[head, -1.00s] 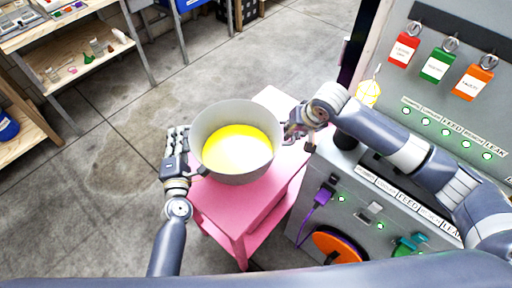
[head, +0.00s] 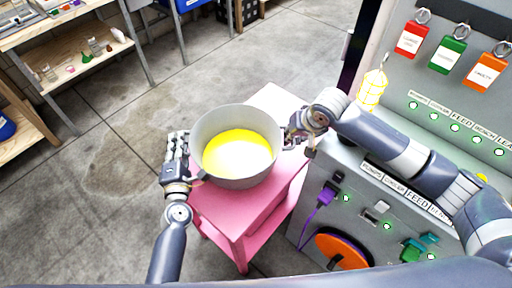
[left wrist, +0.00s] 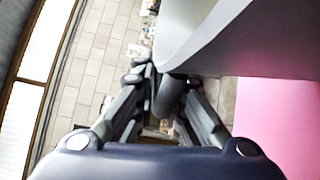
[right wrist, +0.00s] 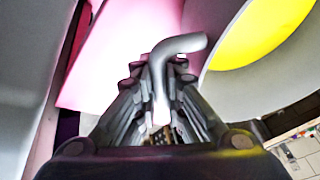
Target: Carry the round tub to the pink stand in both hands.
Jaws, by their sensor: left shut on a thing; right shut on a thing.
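The round tub (head: 236,178) is grey with yellow contents and is upright in the head view, over the pink stand (head: 232,216). I cannot tell whether its base touches the stand's top. My left gripper (head: 194,177) is shut on the tub's handle at its left side. In the left wrist view the fingers close on a grey handle (left wrist: 170,95) beside the tub wall. My right gripper (head: 290,138) is shut on the handle at the right side. In the right wrist view the fingers hold a curved grey handle (right wrist: 178,46), with the yellow contents beside it.
A grey control panel (head: 385,215) with tags, lights and an orange disc stands close on the right, near my right arm. A shelf (head: 90,62) with small items is at the upper left. The concrete floor (head: 110,220) on the left is clear.

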